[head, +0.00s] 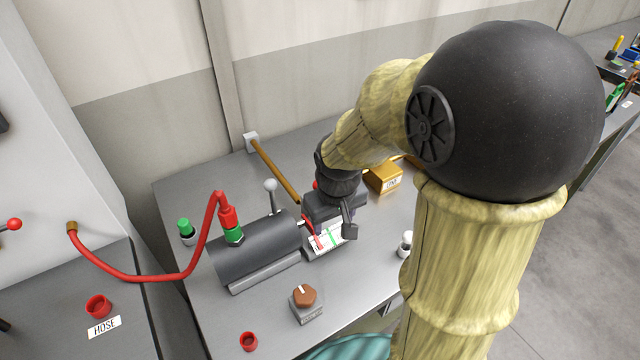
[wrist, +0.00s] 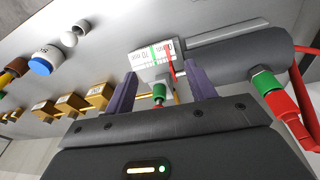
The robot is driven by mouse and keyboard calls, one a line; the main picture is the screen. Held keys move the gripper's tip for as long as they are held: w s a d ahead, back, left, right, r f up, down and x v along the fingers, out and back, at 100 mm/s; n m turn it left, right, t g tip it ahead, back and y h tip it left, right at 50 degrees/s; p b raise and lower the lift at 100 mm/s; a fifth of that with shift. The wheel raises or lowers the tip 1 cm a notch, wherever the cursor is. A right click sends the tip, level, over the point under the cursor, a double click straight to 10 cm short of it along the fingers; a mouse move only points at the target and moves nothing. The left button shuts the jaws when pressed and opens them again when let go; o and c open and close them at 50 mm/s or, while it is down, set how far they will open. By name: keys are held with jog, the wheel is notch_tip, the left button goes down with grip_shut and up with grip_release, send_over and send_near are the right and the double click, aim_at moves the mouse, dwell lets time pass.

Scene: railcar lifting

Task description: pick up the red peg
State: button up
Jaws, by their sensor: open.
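My gripper (head: 333,224) is over the table beside the right end of a dark cylinder, above a white gauge plate (head: 322,243). In the wrist view its two fingers (wrist: 161,84) are apart. A small green fitting (wrist: 159,91) with some red by it shows between them; I cannot tell whether they touch it. A small red part (head: 316,185) shows by my wrist in the head view, mostly hidden. I cannot tell whether this is the red peg. The gauge plate (wrist: 152,54) with a red pointer also shows in the wrist view.
The cylinder (head: 255,250) carries a red hose (head: 190,270) on a green fitting. A brown knob (head: 305,295), a red cup (head: 248,341) and a green-capped post (head: 185,228) stand around it. A wooden-handled lever (head: 275,172) and brass blocks (head: 383,178) are behind.

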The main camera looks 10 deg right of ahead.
aim_at(315, 186)
jog(key=w+a+r+n+h+p, duration=0.1)
jog(key=w+a+r+n+p, duration=0.2)
jog(key=w+r, duration=0.8)
jog(key=shift+w+r+n+g+h+p, duration=0.3)
jog(key=shift+w+n+g+p, duration=0.1)
jog(key=shift+w+n+p, duration=0.7)
jog(key=shift+f, duration=0.1)
jog(key=p+x, duration=0.3)
jog(key=x, duration=0.9)
jog(key=shift+f, duration=0.1)
jog(key=shift+d+p, duration=0.1)
jog(key=shift+p, duration=0.2)
jog(key=shift+d+f, duration=0.1)
jog(key=shift+f, duration=0.2)
jog(key=shift+d+p+x, duration=0.15)
jog(key=shift+p+x, duration=0.45)
jog(key=shift+x, duration=0.5)
jog(key=shift+d+p+x, duration=0.1)
jog(key=shift+p+x, duration=0.5)
jog(key=shift+x, duration=0.55)
jog(key=shift+w, duration=0.1)
